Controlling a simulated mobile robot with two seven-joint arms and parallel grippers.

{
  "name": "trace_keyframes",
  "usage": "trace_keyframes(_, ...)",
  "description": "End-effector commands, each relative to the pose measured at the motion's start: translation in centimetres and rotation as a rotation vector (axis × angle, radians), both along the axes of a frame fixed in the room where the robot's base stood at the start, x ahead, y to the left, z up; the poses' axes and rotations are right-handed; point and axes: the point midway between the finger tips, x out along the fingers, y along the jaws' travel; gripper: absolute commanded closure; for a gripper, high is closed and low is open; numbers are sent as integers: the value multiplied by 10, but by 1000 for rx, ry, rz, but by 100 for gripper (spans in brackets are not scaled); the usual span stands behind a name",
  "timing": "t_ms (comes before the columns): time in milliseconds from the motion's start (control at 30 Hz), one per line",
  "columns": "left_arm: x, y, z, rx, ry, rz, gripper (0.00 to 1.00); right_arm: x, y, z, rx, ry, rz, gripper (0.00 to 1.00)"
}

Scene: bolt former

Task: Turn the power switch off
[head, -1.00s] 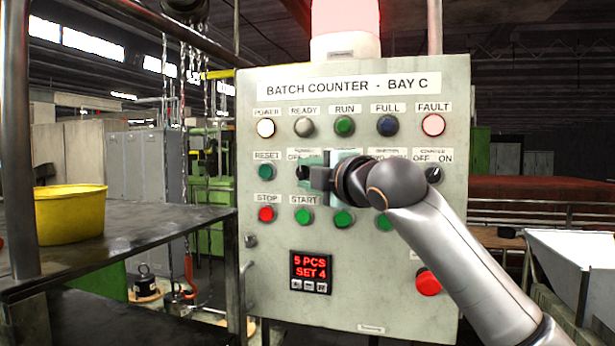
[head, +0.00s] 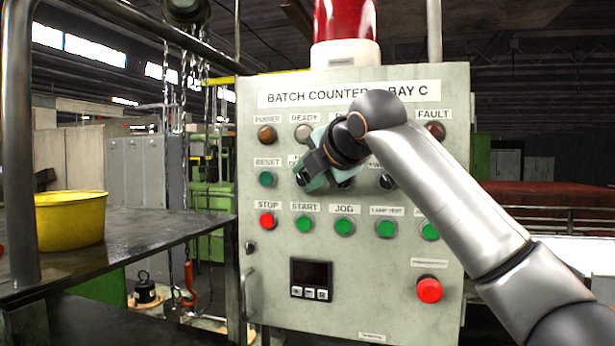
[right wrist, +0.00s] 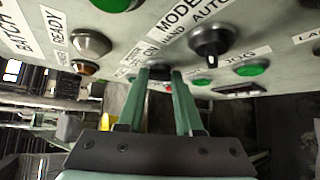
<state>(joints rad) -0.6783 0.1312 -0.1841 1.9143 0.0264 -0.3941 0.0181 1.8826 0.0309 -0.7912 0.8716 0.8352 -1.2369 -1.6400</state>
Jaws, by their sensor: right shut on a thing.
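The batch counter panel (head: 400,250) is upright in front of me. My right gripper (head: 304,177) is at the power switch, in the second row just right of the green reset button. In the right wrist view the two green fingers (right wrist: 160,76) stand either side of the dark switch knob (right wrist: 159,70), shut on it. The gripper is rolled to a slant, and its hand and fingers hide most of the switch in the head view. The power lamp (head: 266,134) is dark amber, and the counter display (head: 311,273) is blank. My left gripper is not in view.
The red beacon (head: 344,22) on top is unlit. A mode selector knob (right wrist: 209,44) is close beside the fingers. Green buttons and a red stop button (head: 267,220) sit below. A table with a yellow bucket (head: 70,221) stands at left.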

Motion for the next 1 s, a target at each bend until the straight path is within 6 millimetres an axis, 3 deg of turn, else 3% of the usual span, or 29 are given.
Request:
trace_keyframes(333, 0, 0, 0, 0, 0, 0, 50, 0, 1, 0, -3, 1, 1, 100)
trace_keyframes(367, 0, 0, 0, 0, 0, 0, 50, 0, 1, 0, -3, 1, 1, 63)
trace_keyframes(600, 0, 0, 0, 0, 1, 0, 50, 0, 1, 0, -2, 1, 1, 36)
trace_keyframes(867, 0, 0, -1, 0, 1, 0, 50, -1, 0, 0, -2, 0, 0, 36)
trace_keyframes(1000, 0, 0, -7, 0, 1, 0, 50, -10, -4, 3, -1, -2, 1, 36)
